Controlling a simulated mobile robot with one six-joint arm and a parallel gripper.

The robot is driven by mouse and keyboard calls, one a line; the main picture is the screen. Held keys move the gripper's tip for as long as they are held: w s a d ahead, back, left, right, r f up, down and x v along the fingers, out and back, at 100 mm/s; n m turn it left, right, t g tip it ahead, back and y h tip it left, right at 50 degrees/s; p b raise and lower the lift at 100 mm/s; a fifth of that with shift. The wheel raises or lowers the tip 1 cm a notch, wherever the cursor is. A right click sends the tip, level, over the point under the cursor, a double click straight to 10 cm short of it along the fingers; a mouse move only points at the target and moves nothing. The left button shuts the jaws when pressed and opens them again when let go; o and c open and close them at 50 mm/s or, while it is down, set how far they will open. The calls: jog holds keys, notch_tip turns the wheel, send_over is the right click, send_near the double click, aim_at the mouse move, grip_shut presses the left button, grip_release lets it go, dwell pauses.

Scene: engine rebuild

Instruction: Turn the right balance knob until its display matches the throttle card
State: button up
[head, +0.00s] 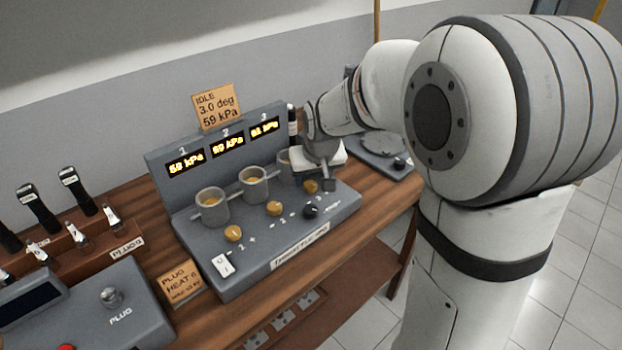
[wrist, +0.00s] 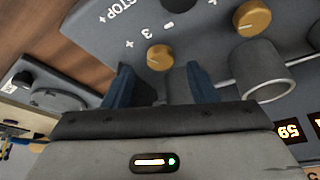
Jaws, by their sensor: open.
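The throttle card (head: 216,107) stands above the rig and reads IDLE, 3.0 deg, 59 kPa. Displays 1 (head: 186,163) and 2 (head: 228,145) appear to read 59 kPa. Display 3 (head: 264,127) is lit, but its number is too small to read surely. The right balance knob (head: 310,186) is small and brass, beside the third throttle body. In the wrist view this knob (wrist: 160,57) sits by the 3 mark, just beyond and between the blue fingertips. My gripper (wrist: 160,80) is open and empty, over the rig's right end; it also shows in the head view (head: 327,178).
Two other brass knobs (head: 274,208) (head: 233,233) and a black knob (head: 311,211) stand close by. The throttle bodies (head: 253,184) rise behind the knobs. A grey device (head: 385,155) is at right.

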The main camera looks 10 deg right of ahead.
aim_at(312, 185)
jog(key=shift+x, duration=1.55)
jog(key=c, duration=1)
jog(key=shift+o, duration=0.2)
jog(key=shift+d, duration=0.1)
jog(key=n+b, duration=0.1)
jog(key=b, duration=0.1)
jog(key=n+y+b, duration=0.1)
jog(key=n, duration=0.1)
jog(key=shift+d+f+b, duration=0.15)
jog(key=shift+f+b, duration=0.05)
jog(key=shift+b, duration=0.2)
jog(key=shift+r+n+g+y+b, duration=0.15)
jog(key=shift+n+y+b, duration=0.15)
jog(key=shift+n+b, duration=0.35)
jog(key=shift+n+g+y+b, duration=0.15)
jog(key=shift+n+y+b, duration=0.15)
jog(key=shift+n+b, duration=0.3)
jog(key=shift+w+d+n, duration=0.1)
jog(key=shift+n, duration=0.15)
jog(key=shift+r, duration=0.1)
